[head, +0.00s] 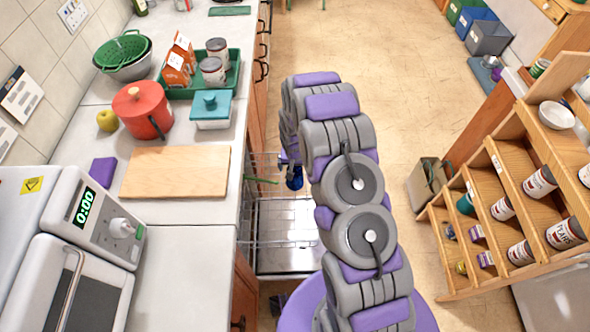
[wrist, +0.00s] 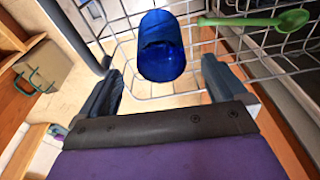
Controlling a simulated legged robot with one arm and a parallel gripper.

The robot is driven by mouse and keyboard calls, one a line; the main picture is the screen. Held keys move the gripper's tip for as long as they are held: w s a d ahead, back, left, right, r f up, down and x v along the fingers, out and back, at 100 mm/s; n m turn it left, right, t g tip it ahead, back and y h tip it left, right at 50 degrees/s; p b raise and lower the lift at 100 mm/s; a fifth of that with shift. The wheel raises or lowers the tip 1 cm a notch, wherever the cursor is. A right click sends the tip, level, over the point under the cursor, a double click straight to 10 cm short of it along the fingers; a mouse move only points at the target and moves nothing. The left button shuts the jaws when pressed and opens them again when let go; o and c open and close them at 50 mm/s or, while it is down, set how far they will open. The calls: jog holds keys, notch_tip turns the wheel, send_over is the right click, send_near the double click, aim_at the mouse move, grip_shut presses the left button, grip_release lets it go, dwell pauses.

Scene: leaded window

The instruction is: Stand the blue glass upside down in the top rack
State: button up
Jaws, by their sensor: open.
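The blue glass (wrist: 161,45) is in the wrist view, at the wire top rack (wrist: 120,22). It also shows in the head view (head: 295,178), partly hidden by my arm. My gripper (wrist: 158,80) is open, with one finger to each side of the glass's near end and a visible gap to each finger. I cannot tell which end of the glass is its mouth, or whether it rests on the wires. The rack also shows in the head view (head: 262,160), pulled out from the counter front.
A green spoon (wrist: 255,22) lies on the rack to the right of the glass. The open dishwasher door (head: 287,222) is below. The counter with a cutting board (head: 176,172) and red pot (head: 143,110) is at left, a wooden shelf (head: 500,185) at right. Floor between is mostly clear.

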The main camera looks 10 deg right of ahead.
notch_tip(320, 180, up, 11)
jog(key=s+p, duration=0.1)
jog(key=p, duration=0.1)
jog(key=shift+s+a+f, duration=0.2)
jog(key=shift+s, duration=0.05)
jog(key=s+r+n+g, duration=0.2)
jog(key=s+r, duration=1.5)
jog(key=r, duration=0.5)
jog(key=s+r, duration=0.4)
jog(key=s, duration=0.7)
jog(key=s+r+n+g, duration=0.1)
jog(key=s+r, duration=0.3)
jog(key=s, duration=0.8)
jog(key=shift+d, duration=0.25)
jog(key=shift+r, duration=0.1)
